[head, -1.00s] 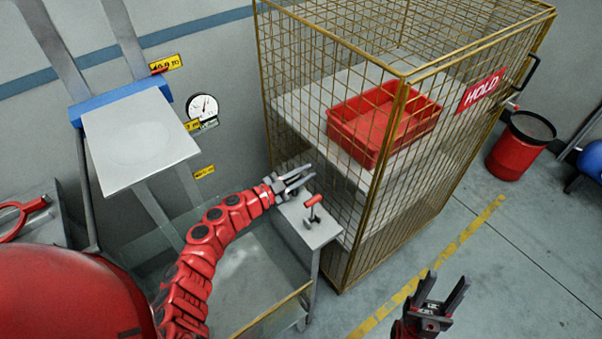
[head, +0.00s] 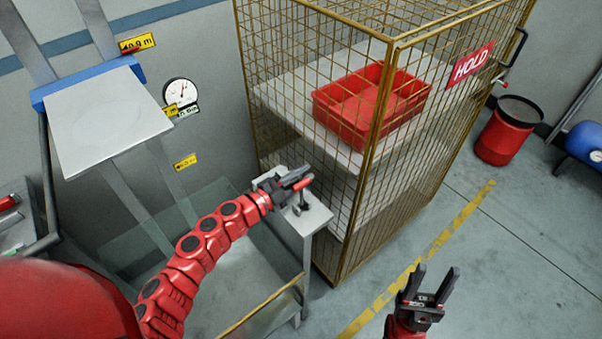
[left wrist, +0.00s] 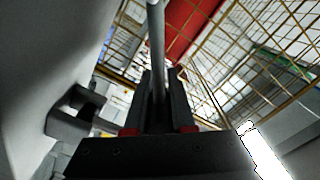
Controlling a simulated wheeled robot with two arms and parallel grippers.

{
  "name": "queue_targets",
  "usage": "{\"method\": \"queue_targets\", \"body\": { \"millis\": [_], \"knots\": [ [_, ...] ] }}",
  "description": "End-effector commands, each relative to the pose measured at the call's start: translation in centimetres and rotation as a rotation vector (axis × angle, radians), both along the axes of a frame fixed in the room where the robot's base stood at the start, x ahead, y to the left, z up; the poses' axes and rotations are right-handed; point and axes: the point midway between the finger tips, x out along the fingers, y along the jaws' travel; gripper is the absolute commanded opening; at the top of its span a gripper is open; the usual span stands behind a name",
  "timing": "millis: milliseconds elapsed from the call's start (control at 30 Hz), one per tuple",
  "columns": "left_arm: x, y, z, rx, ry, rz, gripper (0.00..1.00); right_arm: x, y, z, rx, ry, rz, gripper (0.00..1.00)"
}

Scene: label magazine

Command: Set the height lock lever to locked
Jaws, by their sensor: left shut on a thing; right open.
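The height lock lever, with a red grip (head: 303,183) on a grey stem, stands on a small grey stand (head: 318,216) beside the cage. My left gripper (head: 296,184) is shut on the lever near its top. In the left wrist view, a thin grey rod (left wrist: 157,45) runs up between the two dark fingers (left wrist: 162,95). The fingers partly hide the lever, and I cannot tell which setting it is in. My right gripper (head: 431,285) is open and empty over the floor at the lower right.
A yellow wire cage (head: 388,120) with a red HOLD sign (head: 472,63) holds a red tray (head: 350,132) close behind the stand. A white platform (head: 108,125) on blue supports, a gauge (head: 181,92) and yellow labels are at the left. A red bin (head: 497,142) stands at the right.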

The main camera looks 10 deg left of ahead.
Motion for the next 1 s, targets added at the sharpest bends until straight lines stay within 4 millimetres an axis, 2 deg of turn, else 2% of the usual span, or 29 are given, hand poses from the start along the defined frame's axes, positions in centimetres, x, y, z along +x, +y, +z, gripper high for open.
{"method": "queue_targets", "body": {
  "millis": [467,500,633,1000],
  "knots": [
    [-0.06,0.04,-0.23,0.000,0.003,0.002,0.00,0.01,0.00,-0.07,0.000,0.000,0.000,0.50],
    [-0.05,0.05,-0.22,0.000,0.003,0.002,0.29,0.00,0.00,-0.07,0.000,0.000,0.000,0.50],
    [-0.05,0.02,-0.18,-0.001,0.002,0.002,0.52,0.00,0.00,-0.06,0.000,0.000,0.000,0.50],
    [-0.40,0.44,-0.24,0.000,0.002,0.004,0.52,0.00,0.00,-0.21,0.000,0.000,0.000,0.50]
  ]
}}
